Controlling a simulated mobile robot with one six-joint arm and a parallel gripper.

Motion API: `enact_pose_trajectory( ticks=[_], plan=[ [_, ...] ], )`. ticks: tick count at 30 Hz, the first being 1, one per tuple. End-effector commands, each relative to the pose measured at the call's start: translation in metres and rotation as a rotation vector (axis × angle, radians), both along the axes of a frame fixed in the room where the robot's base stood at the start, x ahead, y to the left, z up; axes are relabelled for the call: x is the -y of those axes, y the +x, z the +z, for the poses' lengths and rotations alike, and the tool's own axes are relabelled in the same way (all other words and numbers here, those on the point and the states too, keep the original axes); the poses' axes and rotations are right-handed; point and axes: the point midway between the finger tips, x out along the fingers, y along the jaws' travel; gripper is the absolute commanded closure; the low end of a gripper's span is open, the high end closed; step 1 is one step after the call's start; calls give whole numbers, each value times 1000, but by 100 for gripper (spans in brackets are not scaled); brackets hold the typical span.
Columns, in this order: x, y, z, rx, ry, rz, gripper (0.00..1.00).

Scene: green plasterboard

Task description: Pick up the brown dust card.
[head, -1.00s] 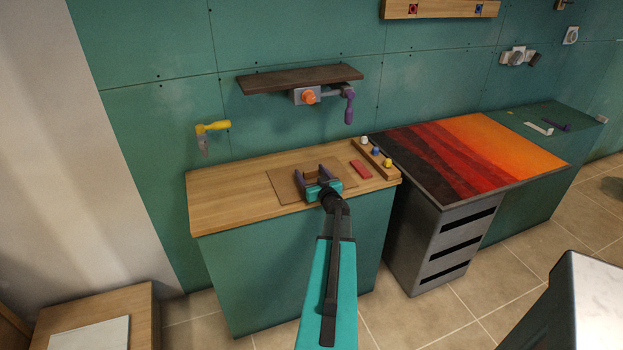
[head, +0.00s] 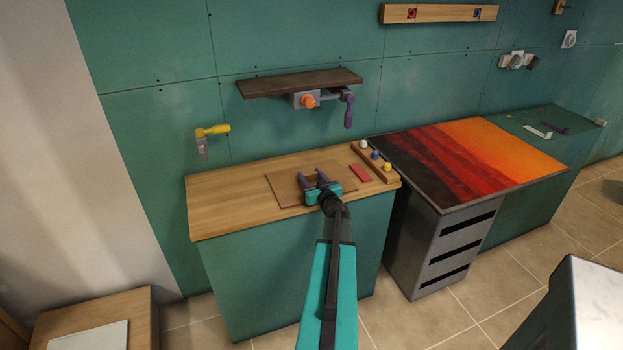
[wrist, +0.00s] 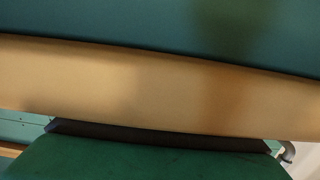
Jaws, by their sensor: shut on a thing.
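The brown dust card (head: 284,190) is a thin, flat brown rectangle on the wooden bench top in the head view. My gripper (head: 313,174) reaches over its near middle, with two purple fingers and a teal body. The fingers are shut on the card, with a small gap still showing between them. The exact place of contact is too small to make out. The gripper's body hides part of the card's near edge. In the wrist view a broad tan band crosses the picture, and I cannot tell whether it is the card.
A red block (head: 360,173) and a wooden rack (head: 386,174) with several coloured knobs are to the right on the bench (head: 222,208). A dark shelf (head: 300,82) with a purple-handled clamp is on the wall above. A yellow-handled tool (head: 213,130) hangs left. The bench's left side is clear.

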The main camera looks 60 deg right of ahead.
Motion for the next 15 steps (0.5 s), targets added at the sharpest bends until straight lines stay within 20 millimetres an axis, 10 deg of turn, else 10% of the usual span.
enact_pose_trajectory(
  ticks=[15],
  plan=[
    [-16, -21, 34, 0, 0, -1, 76]
  ],
)
